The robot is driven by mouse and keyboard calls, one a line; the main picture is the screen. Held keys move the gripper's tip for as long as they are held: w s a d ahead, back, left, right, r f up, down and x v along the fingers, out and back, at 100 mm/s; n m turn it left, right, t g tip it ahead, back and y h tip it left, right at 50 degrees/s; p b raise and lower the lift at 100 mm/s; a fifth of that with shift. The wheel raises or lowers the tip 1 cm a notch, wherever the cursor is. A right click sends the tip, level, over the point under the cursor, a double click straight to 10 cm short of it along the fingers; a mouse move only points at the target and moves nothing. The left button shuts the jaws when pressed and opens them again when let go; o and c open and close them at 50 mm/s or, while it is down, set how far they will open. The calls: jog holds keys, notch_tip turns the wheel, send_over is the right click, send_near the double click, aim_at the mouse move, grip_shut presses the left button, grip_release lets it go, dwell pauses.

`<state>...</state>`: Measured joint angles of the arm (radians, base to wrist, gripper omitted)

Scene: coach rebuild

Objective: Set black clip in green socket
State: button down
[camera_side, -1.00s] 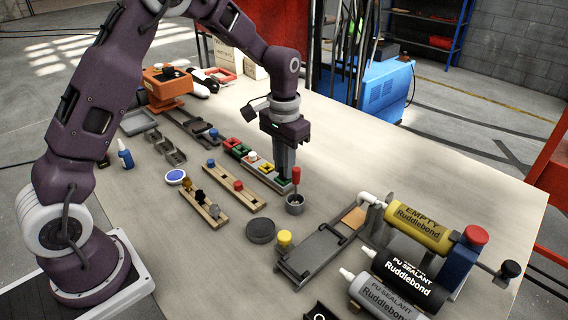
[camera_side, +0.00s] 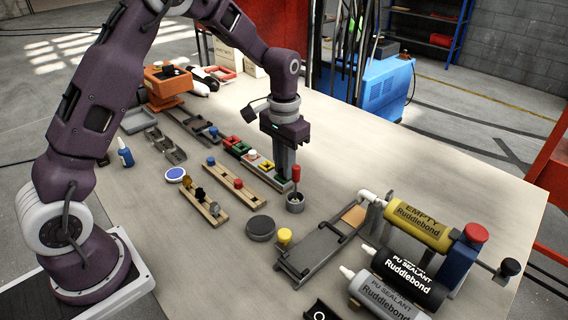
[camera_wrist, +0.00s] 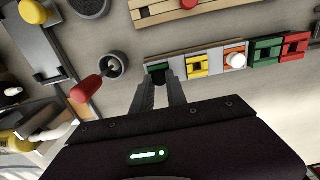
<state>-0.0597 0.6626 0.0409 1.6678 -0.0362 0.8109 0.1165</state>
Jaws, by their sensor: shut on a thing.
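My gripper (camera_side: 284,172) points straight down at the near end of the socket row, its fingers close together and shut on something. What they hold is almost wholly hidden by the fingers; I take it for the black clip but cannot make out its shape. The green socket (camera_wrist: 157,69) at the row's end lies right at the fingertips in the wrist view, partly covered by them. I cannot tell whether the held piece is seated in it or just above.
Beside it in the row are a yellow socket (camera_wrist: 197,66), a white-knobbed orange one (camera_wrist: 236,59), and another green block (camera_wrist: 265,50). A grey cup (camera_side: 295,203) with a red-handled tool (camera_side: 296,174) stands close by. Wooden rails (camera_side: 235,185) lie to the left.

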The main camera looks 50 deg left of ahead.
jog(key=c, duration=0.9)
grip_release()
jog(key=shift+o, duration=0.2)
jog(key=shift+r, duration=3)
jog(key=shift+r, duration=0.1)
jog(key=s+d+r+t, duration=0.3)
jog(key=s+r, duration=0.9)
jog(key=s, duration=0.2)
jog(key=s+t, duration=0.2)
jog(key=s, duration=1.2)
jog(key=shift+d+f+t, duration=0.3)
jog(key=shift+f, duration=0.1)
